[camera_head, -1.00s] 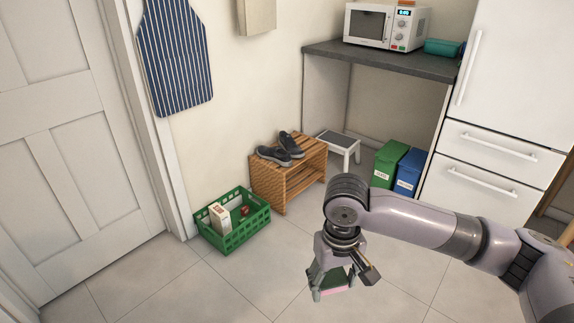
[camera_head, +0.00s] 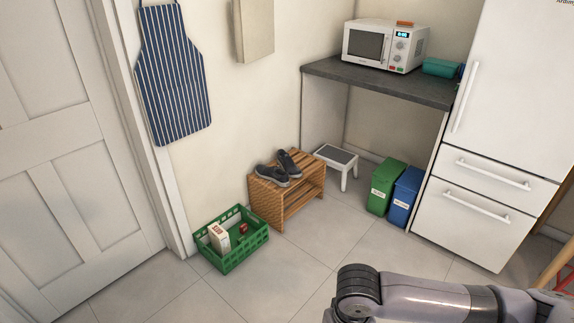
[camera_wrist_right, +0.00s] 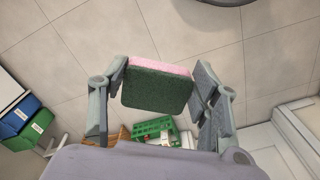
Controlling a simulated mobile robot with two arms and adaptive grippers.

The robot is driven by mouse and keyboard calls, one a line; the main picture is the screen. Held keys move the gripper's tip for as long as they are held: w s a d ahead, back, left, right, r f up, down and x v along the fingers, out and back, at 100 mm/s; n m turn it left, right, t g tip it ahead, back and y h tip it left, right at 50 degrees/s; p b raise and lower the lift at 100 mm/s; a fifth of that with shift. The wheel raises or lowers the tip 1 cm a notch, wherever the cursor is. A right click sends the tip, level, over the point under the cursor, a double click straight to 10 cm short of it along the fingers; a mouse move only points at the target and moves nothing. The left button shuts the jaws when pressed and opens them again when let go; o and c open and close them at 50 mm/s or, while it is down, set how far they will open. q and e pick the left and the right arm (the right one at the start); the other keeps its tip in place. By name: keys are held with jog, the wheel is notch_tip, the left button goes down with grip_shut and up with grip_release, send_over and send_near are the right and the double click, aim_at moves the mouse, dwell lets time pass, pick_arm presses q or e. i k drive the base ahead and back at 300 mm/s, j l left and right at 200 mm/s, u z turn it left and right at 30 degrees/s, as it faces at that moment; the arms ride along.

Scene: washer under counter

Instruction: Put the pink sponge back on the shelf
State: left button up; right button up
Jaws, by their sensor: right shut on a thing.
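The pink sponge (camera_wrist_right: 158,85) has a dark green scouring side and a pink edge. In the right wrist view it sits between the fingers of my right gripper (camera_wrist_right: 160,88), which is shut on it above the tiled floor. In the head view only my right arm shows at the bottom right; its gripper and the sponge are below the frame. My left gripper is in neither view. A low slatted wooden shelf (camera_head: 288,205) stands against the wall, with a pair of dark shoes (camera_head: 278,168) on its top.
A green crate (camera_head: 232,245) with a carton and a red item stands left of the shelf. A white step stool (camera_head: 337,163), green and blue bins (camera_head: 402,195) and a fridge (camera_head: 480,225) are to the right. A counter (camera_head: 380,82) holds a microwave (camera_head: 384,45). The floor in front is clear.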

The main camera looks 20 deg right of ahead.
aim_at(306, 160)
jog(key=i+l+u, duration=0.15)
jog(key=i+l, duration=0.55)
jog(key=i+l+u, duration=0.1)
jog(key=i+l, duration=0.55)
jog(key=l, duration=0.25)
